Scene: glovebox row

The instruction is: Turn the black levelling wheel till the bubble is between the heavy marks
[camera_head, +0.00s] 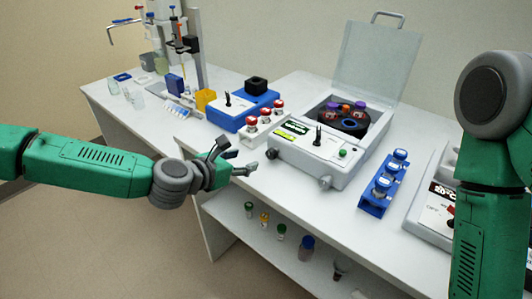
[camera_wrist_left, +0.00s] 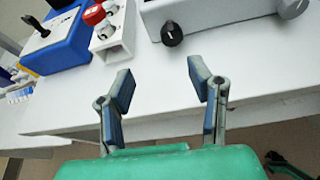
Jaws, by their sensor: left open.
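The black levelling wheel (camera_wrist_left: 172,34) with a white mark sits low on the front of the white centrifuge (camera_wrist_left: 215,12) in the left wrist view. In the head view the wheel (camera_head: 271,153) is at the centrifuge's (camera_head: 310,160) near left corner. A green level strip (camera_head: 297,127) shows on the centrifuge's top panel; its bubble and marks are too small to read. My left gripper (camera_head: 240,162) is open and empty, short of the wheel and apart from it. In the wrist view its fingers (camera_wrist_left: 162,82) point toward the wheel. My right gripper is out of view.
A grey wheel (camera_head: 325,183) is at the centrifuge's other front corner. A blue vial rack (camera_head: 376,200) stands right. The bench front edge is close below my left gripper.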

